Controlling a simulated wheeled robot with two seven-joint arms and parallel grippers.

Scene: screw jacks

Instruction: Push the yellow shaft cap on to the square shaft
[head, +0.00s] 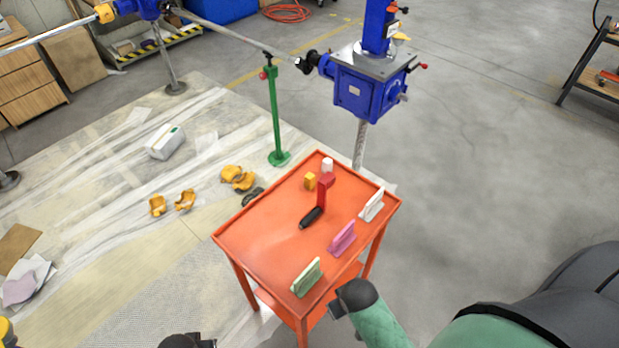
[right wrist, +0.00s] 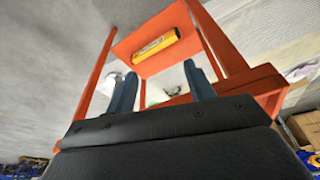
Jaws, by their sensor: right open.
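A small yellow block (head: 310,181), which looks like the shaft cap, stands on the orange table (head: 262,243) near its far end. The blue screw jack gearbox (head: 366,92) stands behind the table, with a short stub (head: 404,97) on its right side; I cannot tell whether this is the square shaft. My right gripper (head: 340,306) is beside the table's near right edge, apart from the yellow block. The right wrist view shows its two fingers (right wrist: 161,88) open, with nothing between them. My left gripper (head: 188,341) shows only partly at the bottom edge; its fingers are unclear.
A red crank with a black grip (head: 312,216), a white piece (head: 327,164) and green (head: 307,278), pink (head: 342,238) and white (head: 371,205) stands are on the table. A yellow object (right wrist: 156,44) shows in the right wrist view.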

